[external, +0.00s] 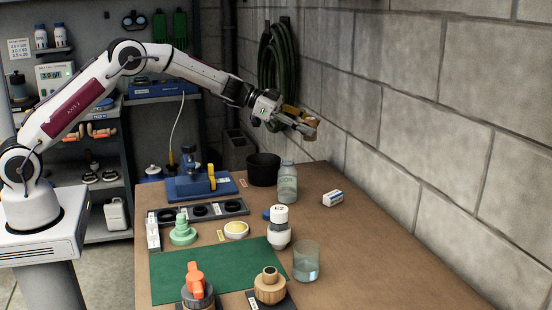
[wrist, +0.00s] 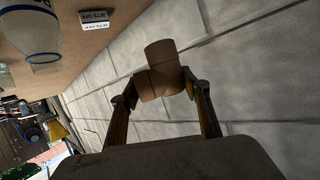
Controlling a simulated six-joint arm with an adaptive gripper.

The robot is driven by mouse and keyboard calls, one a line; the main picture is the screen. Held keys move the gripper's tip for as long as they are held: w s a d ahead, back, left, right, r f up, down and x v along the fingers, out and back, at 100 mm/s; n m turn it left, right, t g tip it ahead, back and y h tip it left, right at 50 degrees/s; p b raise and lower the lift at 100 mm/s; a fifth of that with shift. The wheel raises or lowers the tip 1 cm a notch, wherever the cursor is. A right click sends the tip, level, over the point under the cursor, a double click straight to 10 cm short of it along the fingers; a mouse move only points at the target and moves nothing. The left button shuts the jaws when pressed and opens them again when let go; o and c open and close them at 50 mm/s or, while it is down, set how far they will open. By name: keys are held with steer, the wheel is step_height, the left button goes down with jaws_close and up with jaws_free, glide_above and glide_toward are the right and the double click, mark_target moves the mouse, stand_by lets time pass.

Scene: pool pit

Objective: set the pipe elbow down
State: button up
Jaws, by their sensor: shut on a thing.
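The pipe elbow (wrist: 162,70) is a brown, two-part bent piece. My gripper (wrist: 160,88) is shut on it, with one finger on each side in the wrist view. In the external view my gripper (external: 308,128) holds the elbow (external: 311,122) high above the back right of the table, close to the block wall. The fingers partly hide the elbow there. The elbow is clear of the table and appears tilted.
The brown table (external: 385,265) has free room at its right. A green mat (external: 205,270), a glass beaker (external: 306,262) and a white-capped jar (external: 279,232) are nearer the front.

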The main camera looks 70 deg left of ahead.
steer(key=shift+w+a+f, duration=0.2)
steer(key=shift+a+f, duration=0.25)
steer(key=shift+a, duration=0.25)
steer(key=shift+w+a+f, duration=0.2)
steer(key=shift+a+f, duration=0.3)
steer(key=shift+a, duration=0.2)
steer(key=shift+w+a+f, duration=0.2)
steer(key=shift+a+f, duration=0.25)
steer(key=shift+a, duration=0.25)
step_height(320, 180, down, 6)
steer(key=shift+f, duration=0.15)
steer(key=shift+f, duration=1.85)
steer(key=shift+s+f, duration=0.1)
steer(key=shift+f, duration=0.6)
